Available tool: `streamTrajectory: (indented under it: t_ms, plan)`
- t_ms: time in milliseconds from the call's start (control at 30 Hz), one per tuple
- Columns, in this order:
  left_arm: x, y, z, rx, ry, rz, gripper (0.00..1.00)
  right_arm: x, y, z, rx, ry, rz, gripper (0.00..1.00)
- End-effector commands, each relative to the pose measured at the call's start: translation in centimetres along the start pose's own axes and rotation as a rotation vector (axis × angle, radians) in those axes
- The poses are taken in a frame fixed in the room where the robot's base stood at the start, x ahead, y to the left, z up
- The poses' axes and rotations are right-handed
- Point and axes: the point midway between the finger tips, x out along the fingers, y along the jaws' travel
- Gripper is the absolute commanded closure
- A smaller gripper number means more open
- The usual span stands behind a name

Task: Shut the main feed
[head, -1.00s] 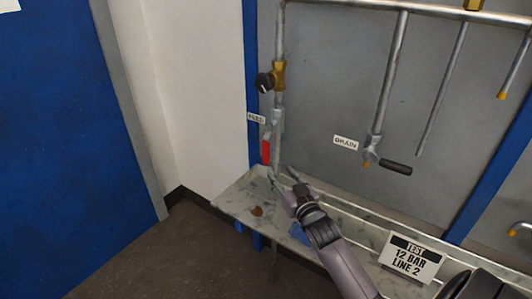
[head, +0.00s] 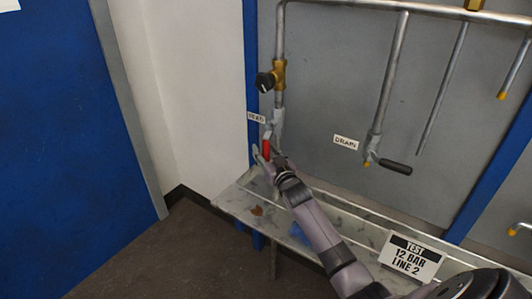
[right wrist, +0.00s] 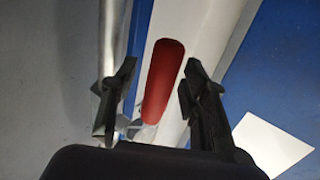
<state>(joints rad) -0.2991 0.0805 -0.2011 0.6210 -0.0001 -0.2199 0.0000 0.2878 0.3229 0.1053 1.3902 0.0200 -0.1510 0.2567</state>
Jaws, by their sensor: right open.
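The feed valve (head: 276,120) sits on the vertical pipe at the left of the grey panel, beside the FEED label (head: 256,117). Its red lever handle (head: 266,149) hangs down roughly along the pipe. My right gripper (head: 266,158) is open at the handle's lower part. In the right wrist view the red handle (right wrist: 162,82) lies between the two open fingers (right wrist: 153,95), with a gap to each finger visible. The valve body is not clear in the wrist view. My left gripper is not in view.
A black-knobbed brass valve (head: 272,78) is above the feed valve. A DRAIN valve with a black lever (head: 394,167) is to the right. A metal tray (head: 240,202) runs below, with a TEST 12 BAR LINE 2 sign (head: 411,257). A blue upright (head: 252,60) is close left.

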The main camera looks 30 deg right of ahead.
Motion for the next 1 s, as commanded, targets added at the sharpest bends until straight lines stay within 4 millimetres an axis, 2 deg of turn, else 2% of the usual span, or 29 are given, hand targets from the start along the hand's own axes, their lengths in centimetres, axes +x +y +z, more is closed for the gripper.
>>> streamTrajectory:
  t_ms: [67,633,1000]
  plan:
    - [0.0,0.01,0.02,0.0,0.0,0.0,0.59,-0.02,0.01,0.01,0.0,0.0,0.0,0.61]
    - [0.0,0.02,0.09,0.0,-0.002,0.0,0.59,-0.05,0.02,0.02,0.0,0.0,0.0,0.99]
    - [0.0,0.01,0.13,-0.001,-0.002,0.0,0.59,-0.05,0.01,0.03,0.0,-0.001,0.0,1.0]
